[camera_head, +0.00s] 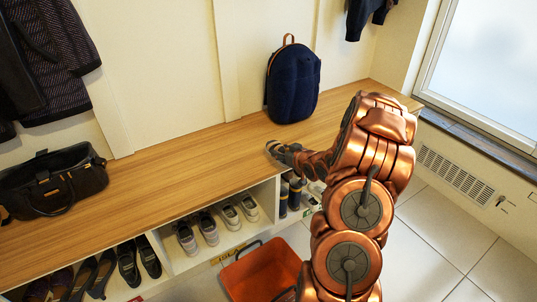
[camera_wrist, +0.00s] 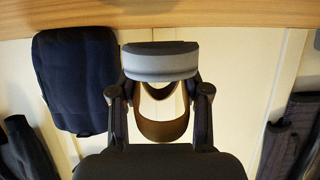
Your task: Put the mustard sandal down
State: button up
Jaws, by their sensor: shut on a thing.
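The mustard sandal (camera_wrist: 163,131) is in my gripper (camera_wrist: 161,85) in the wrist view. Its grey sole end lies across the fingertips and its brown-mustard strap loops show between the two fingers. In the head view my gripper (camera_head: 283,151) is over the front part of the wooden bench top (camera_head: 185,163), below the backpack in the picture. The sandal is too small and too covered there to make out well. I cannot tell whether it touches the wood.
A navy backpack (camera_head: 293,85) stands at the back of the bench and a dark handbag (camera_head: 52,180) sits at the left. Cubbies under the bench hold several shoes (camera_head: 208,228). An orange bin (camera_head: 262,272) is on the floor. Bare wood lies between the bags.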

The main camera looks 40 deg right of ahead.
aim_at(268, 151)
jog(key=w, duration=0.4)
jog(key=w+a+b, duration=0.1)
jog(key=w, duration=0.2)
jog(key=shift+f, duration=0.35)
jog(key=shift+f+b, duration=0.8)
jog(key=shift+f, duration=0.95)
jog(key=shift+f, duration=0.15)
jog(key=o, duration=1.2)
